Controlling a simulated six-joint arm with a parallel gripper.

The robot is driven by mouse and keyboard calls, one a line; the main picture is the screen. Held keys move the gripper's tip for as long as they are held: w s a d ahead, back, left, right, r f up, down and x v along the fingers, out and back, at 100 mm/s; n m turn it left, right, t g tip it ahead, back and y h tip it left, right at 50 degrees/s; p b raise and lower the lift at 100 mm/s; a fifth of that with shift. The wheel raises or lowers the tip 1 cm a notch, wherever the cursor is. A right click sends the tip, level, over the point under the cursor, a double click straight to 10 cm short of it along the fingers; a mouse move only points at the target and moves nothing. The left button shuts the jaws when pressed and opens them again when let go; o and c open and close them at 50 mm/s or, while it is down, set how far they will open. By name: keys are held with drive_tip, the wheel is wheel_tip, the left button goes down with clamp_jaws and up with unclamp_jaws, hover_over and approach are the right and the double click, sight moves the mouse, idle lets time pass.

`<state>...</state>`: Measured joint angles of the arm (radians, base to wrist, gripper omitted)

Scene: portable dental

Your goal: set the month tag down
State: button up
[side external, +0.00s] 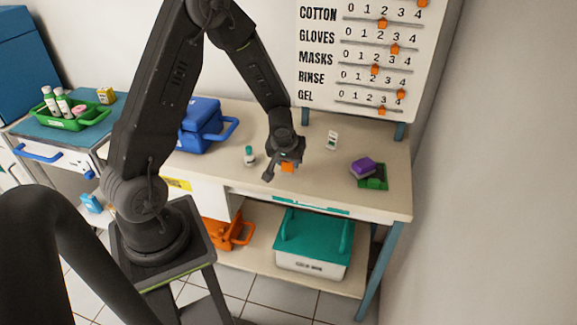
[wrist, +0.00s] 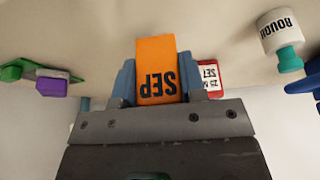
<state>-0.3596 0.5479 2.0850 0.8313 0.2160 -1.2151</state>
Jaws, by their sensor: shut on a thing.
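The month tag is an orange block marked "SEP" (wrist: 157,65), held between the blue finger pads of my gripper (wrist: 156,82) in the wrist view, where its lettering appears upside down. In the side external view, my gripper (side external: 284,160) is low over the middle of the bench, and the orange tag (side external: 288,168) shows just below it. My gripper is shut on the tag. Whether the tag touches the bench top is not clear. A small red-and-white piece with dark print (wrist: 209,74) shows behind the right finger in the wrist view, partly hidden.
A small bottle (side external: 249,156) stands left of my gripper. A small white upright item (side external: 333,140) stands behind to the right. A purple block (side external: 363,165) is on a green piece (side external: 375,182) at right. A blue case (side external: 200,130) sits at left. The bench (side external: 325,178) is bare between these.

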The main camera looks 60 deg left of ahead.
drive_tip(key=shift+f, duration=1.25)
drive_tip(key=shift+f, duration=0.1)
drive_tip(key=o, duration=0.9)
drive_tip(key=s+d+r+m, duration=0.1)
drive_tip(key=s+d+r, duration=0.25)
drive_tip(key=r, duration=0.35)
drive_tip(key=s+d+r+m+t, duration=0.15)
drive_tip(key=d+r, duration=0.25)
drive_tip(key=r, duration=0.4)
drive_tip(key=s+d+r+m, duration=0.1)
drive_tip(key=s+d+r, duration=0.25)
drive_tip(key=r, duration=0.35)
drive_tip(key=s+d+r+m+h, duration=0.3)
drive_tip(key=s+d+r+m, duration=0.2)
drive_tip(key=s+d+r, duration=0.1)
drive_tip(key=s+d+t, duration=0.1)
drive_tip(key=s, duration=0.1)
drive_tip(key=shift+s+d+r, duration=0.15)
drive_tip(key=shift+s+d, duration=0.1)
drive_tip(key=shift+s, duration=0.15)
drive_tip(key=shift+m, duration=0.25)
